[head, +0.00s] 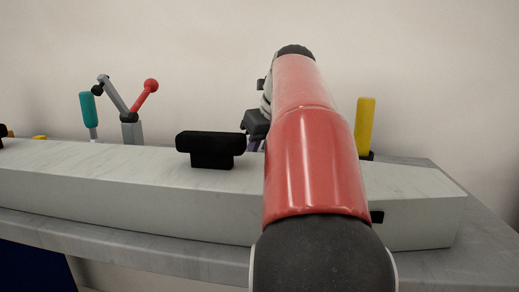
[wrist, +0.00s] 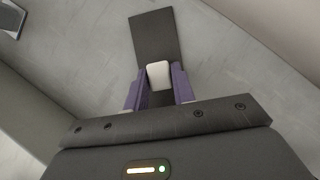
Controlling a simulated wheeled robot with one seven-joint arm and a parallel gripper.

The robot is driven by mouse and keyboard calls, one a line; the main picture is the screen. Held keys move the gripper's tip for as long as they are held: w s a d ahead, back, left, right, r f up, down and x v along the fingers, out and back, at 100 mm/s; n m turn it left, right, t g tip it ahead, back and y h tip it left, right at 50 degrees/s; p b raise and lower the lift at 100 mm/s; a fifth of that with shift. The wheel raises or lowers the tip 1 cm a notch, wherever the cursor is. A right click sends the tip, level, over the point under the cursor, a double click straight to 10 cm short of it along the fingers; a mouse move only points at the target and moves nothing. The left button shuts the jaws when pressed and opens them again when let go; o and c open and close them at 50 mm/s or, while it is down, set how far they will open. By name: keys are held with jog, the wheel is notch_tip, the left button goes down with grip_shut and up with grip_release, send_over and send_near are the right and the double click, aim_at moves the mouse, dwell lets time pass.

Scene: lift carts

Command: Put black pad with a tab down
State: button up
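The black pad (wrist: 152,35) shows in the wrist view as a flat dark strip reaching out beyond my fingers. A pale, rounded tab (wrist: 158,74) stands between the two purple fingers of my gripper (wrist: 157,88). The fingers appear closed on the sides of the tab. A grey surface lies beyond the pad; I cannot tell whether the pad touches it. In the head view my red arm hides the pad and most of the gripper, with only a little of the hand showing to its left.
A long pale block (head: 110,190) runs along the grey table (head: 130,250). A black T-shaped piece (head: 210,145) stands on it. Behind are a teal handle (head: 87,109), a red-knobbed lever (head: 145,98) and a yellow upright handle (head: 365,125). A wall closes the back.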

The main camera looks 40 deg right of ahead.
jog(key=o, duration=0.4)
jog(key=shift+r, duration=0.35)
jog(key=p+v, duration=0.4)
jog(key=v, duration=0.7)
jog(key=shift+s+r, duration=0.25)
jog(key=shift+r, duration=0.05)
jog(key=shift+a, duration=0.1)
